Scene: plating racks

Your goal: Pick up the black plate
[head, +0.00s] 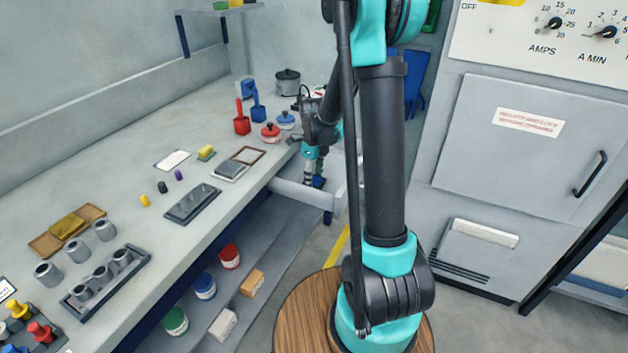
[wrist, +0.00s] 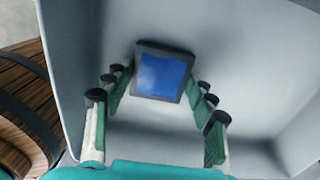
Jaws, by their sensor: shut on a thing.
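My gripper (head: 313,178) points down into an open grey drawer at the bench's far end. In the wrist view my gripper (wrist: 160,82) has its fingers on both sides of a square dark-rimmed plate (wrist: 139,83) with a blue face, and is shut on it. In the head view this piece shows only as a small blue and dark patch, largely hidden by my gripper and the drawer. Whether its far side touches the drawer floor I cannot tell. A flat dark plate (head: 192,203) lies on the bench, apart from my gripper.
The drawer's pale walls (wrist: 85,50) surround the fingers. The bench (head: 130,175) holds a wooden-framed tray (head: 249,155), red (head: 241,125) and blue scoops, and a grey pot (head: 287,82). A grey cabinet (head: 520,150) stands to the right. A wooden barrel (wrist: 28,105) stands beside the drawer.

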